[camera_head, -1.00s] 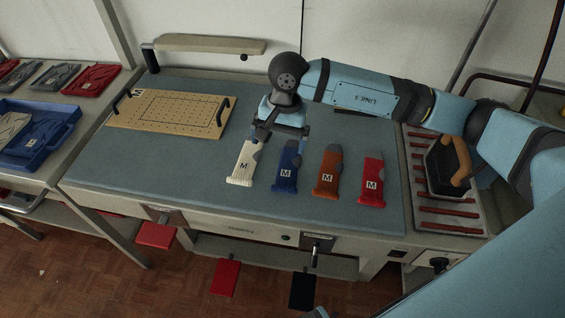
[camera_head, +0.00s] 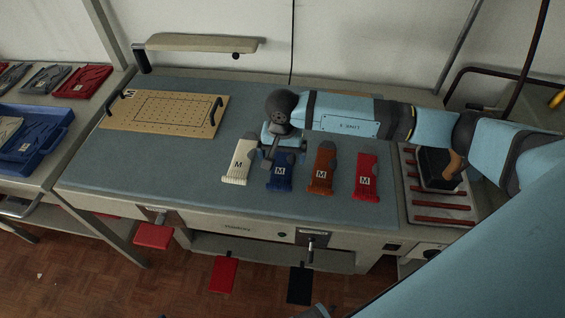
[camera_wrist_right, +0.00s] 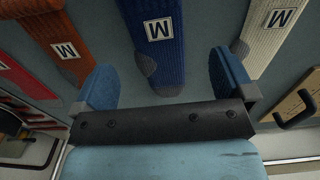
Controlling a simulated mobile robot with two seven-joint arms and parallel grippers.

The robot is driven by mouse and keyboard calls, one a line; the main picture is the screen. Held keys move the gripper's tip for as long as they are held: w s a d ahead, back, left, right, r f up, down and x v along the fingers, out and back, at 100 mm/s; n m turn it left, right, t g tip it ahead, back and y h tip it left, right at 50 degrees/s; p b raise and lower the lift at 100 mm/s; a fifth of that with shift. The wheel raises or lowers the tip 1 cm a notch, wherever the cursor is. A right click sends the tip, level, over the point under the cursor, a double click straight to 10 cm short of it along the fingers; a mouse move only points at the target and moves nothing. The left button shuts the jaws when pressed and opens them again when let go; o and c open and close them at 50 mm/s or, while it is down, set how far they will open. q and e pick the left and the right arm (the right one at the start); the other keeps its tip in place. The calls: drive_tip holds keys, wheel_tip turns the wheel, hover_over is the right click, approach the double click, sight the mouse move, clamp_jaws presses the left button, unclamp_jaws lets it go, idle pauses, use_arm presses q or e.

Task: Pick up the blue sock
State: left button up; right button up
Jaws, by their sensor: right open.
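The blue sock (camera_head: 279,178) lies flat on the grey-blue table top, between a white sock and an orange sock, with a white M label. In the right wrist view the blue sock (camera_wrist_right: 158,58) lies between my open fingers, its grey heel and toe patches near the gripper's palm. My right gripper (camera_head: 283,160) is over the far end of the blue sock and hides part of it. In the right wrist view the right gripper (camera_wrist_right: 160,82) has its two blue fingers apart, one on each side of the sock, holding nothing. My left gripper is not in view.
The white sock (camera_head: 238,160), orange sock (camera_head: 321,172) and red sock (camera_head: 367,178) lie close beside it on the table (camera_head: 180,170). A perforated board (camera_head: 165,112) lies at the back left. An iron (camera_head: 437,168) stands on a rack at the right.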

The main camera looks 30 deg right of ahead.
sight(283, 161)
drive_tip(key=shift+f, duration=1.45)
drive_tip(key=c, duration=0.9)
